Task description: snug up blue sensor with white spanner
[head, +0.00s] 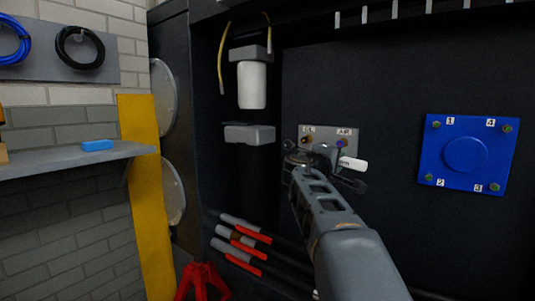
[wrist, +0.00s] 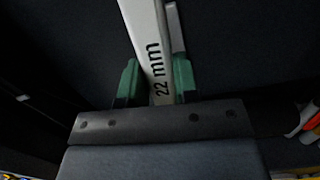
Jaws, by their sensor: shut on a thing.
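The white spanner (wrist: 155,40), marked 22 mm, is held between the green finger pads of my gripper (wrist: 157,82) in the wrist view. In the head view a short white part of the spanner (head: 353,164) shows at the end of my arm. A small blue-purple sensor (head: 342,143) sits on a grey plate (head: 322,133) under a label that seems to read AIR. My gripper is just below this plate in the picture. I cannot tell whether the spanner touches the sensor; its working end is out of the wrist view.
A second small fitting (head: 307,141) sits left of the sensor, partly behind my wrist. A blue bolted cover (head: 465,154) is on the right. A white filter (head: 252,85) hangs at upper left. Red-and-grey rods (head: 240,240) and a red stand (head: 203,282) are below.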

